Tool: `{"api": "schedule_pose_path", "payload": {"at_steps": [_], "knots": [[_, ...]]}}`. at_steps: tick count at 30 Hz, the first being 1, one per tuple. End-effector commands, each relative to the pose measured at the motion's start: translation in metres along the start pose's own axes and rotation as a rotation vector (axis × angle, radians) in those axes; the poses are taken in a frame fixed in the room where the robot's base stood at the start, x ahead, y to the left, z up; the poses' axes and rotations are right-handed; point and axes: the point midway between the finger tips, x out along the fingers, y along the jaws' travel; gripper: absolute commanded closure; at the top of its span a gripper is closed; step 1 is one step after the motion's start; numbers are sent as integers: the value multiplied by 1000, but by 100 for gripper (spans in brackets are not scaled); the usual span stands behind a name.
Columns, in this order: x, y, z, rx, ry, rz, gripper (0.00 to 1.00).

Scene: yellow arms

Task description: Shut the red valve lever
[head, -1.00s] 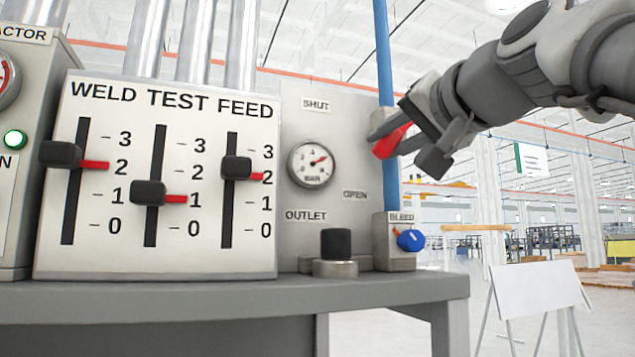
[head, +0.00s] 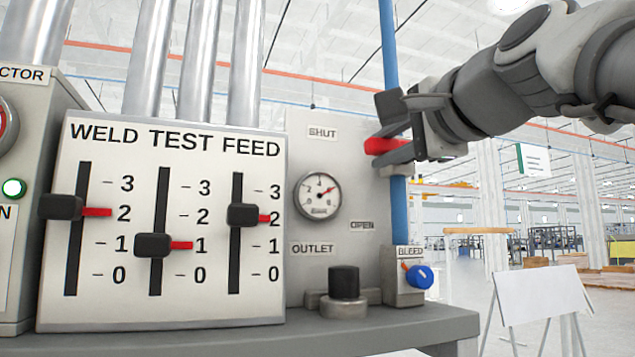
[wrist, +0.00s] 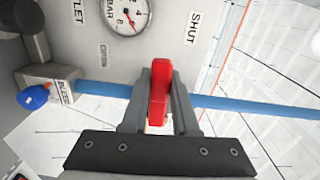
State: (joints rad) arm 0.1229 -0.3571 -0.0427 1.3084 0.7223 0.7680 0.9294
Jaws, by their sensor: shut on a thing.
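The red valve lever (head: 384,146) sits at the blue pipe (head: 386,60), on the right side of the grey panel. It now looks about level in the head view. In the wrist view the lever (wrist: 159,88) lies crosswise to the blue pipe (wrist: 240,103). My gripper (head: 392,130) comes from the right and is shut on the lever, with one finger on each side. In the wrist view my gripper (wrist: 160,100) hides part of the pipe and the valve body. The SHUT label (head: 323,132) is above and left of the lever; the OPEN label (head: 362,225) is below.
A blue bleed knob (head: 419,277) is below the lever, and a black knob (head: 344,282) stands on the bench. A pressure gauge (head: 318,196) and the weld test feed panel (head: 122,308) with several sliders are to the left. Open hall space lies right.

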Motion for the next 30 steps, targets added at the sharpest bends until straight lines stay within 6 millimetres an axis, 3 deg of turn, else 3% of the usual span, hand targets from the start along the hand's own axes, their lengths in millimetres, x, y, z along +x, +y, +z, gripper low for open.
{"api": "schedule_pose_path", "payload": {"at_steps": [21, 22, 26, 30], "knots": [[0, -4, -1, 78, 1, -2, 100], [0, -4, -1, 78, 1, -2, 69], [0, -4, -1, 77, 1, -2, 46], [0, -4, -1, 76, 0, -1, 43]]}}
